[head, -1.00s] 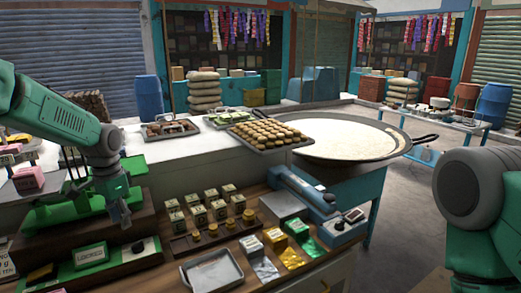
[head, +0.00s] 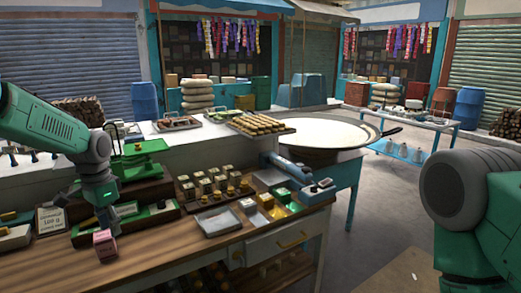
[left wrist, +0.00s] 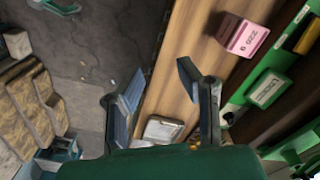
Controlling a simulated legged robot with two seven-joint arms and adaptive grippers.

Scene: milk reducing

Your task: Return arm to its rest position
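My left arm comes in from the left in the head view, bent down over the wooden counter (head: 170,250). Its gripper (head: 110,208) hangs by the green scale. In the left wrist view my left gripper (left wrist: 158,85) is open, with its two fingers apart and nothing between them. A pink box (head: 104,243) sits on the counter just below the gripper; it also shows in the left wrist view (left wrist: 242,36), right of the fingers and apart from them. My right arm's green and grey links show at the right edge of the head view; its gripper is out of frame.
A wide pan of white liquid (head: 318,131) stands at the back on a blue stand (head: 340,185). A metal tray (head: 217,220) and small stacked boxes (head: 205,183) lie right of the left gripper. A sign (head: 50,220) stands at left.

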